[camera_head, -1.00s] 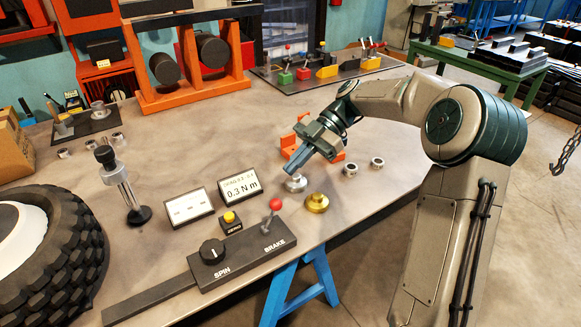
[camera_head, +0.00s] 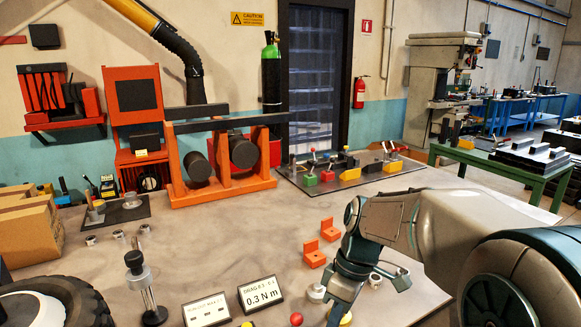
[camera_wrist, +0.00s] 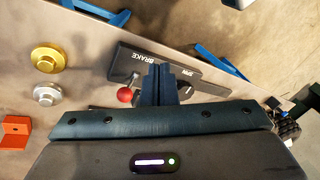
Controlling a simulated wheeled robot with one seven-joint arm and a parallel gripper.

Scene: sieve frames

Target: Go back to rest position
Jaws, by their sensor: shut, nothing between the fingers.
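My gripper is shut and empty. In the wrist view its closed fingers (camera_wrist: 158,84) show over the black BRAKE panel (camera_wrist: 145,66), beside the red-knobbed lever (camera_wrist: 125,95). In the head view my gripper (camera_head: 335,314) hangs down at the lower edge, close to the silver knobbed piece (camera_head: 316,292). A gold knobbed piece (camera_wrist: 47,58) and the silver one stand on the bench top to the left in the wrist view.
The workbench (camera_head: 215,245) carries two orange brackets (camera_head: 315,252), an orange roller stand (camera_head: 222,165), a display reading 0.3 N m (camera_head: 260,293), a tyre (camera_head: 60,305) and a tool board (camera_head: 350,170). The bench middle is mostly clear.

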